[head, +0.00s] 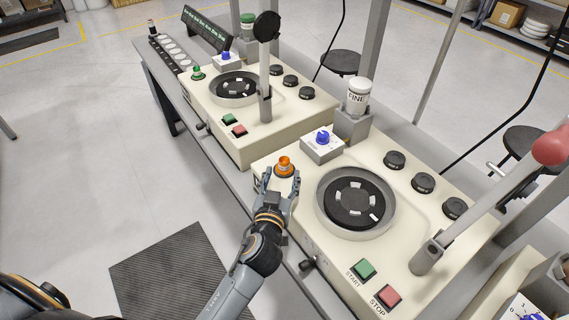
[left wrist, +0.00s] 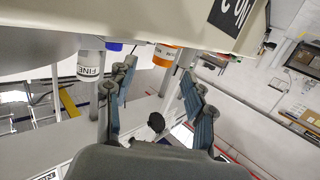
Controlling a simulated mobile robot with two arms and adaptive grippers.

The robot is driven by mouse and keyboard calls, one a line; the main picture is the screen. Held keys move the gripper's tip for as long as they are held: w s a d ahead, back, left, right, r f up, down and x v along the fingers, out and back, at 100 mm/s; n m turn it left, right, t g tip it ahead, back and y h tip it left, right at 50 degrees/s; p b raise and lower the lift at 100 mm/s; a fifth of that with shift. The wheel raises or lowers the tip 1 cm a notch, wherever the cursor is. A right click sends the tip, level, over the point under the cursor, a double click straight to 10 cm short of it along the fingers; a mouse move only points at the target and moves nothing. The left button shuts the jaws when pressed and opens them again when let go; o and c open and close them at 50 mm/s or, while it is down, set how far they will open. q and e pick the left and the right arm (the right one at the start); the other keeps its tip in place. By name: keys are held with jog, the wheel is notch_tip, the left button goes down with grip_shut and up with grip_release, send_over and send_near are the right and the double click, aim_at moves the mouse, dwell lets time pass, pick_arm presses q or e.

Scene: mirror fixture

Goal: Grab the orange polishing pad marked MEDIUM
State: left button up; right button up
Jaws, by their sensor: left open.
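The orange polishing pad (head: 285,166) has a knob-like top and sits on the left corner of the near cream machine. No MEDIUM marking is readable on it. My left gripper (head: 281,182) is open just in front of the pad, with its fingertips to either side of the pad's near edge. In the left wrist view the orange pad (left wrist: 164,55) shows between and beyond the open fingers of my left gripper (left wrist: 155,85), partly cut off by the machine's edge. I cannot tell whether a finger touches it. My right gripper is not in view.
A blue-knobbed dial box (head: 322,146) and a white FINE jar (head: 357,97) stand behind the pad. A round dark polishing plate (head: 357,205) lies to its right. A similar machine holds a green pad (head: 197,72) farther back. An upright lever (head: 266,70) rises behind.

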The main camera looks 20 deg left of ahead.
aim_at(283, 164)
pick_arm(q)
jog(key=p+x, duration=0.1)
jog(key=x, duration=0.3)
jog(key=shift+w+a+r+p, duration=0.2)
jog(key=shift+a+p, duration=0.05)
jog(key=shift+p, duration=0.15)
jog(key=shift+w+f, duration=0.1)
jog(key=shift+w, duration=0.25)
jog(key=shift+s, duration=0.1)
jog(key=c, duration=1.1)
grip_shut()
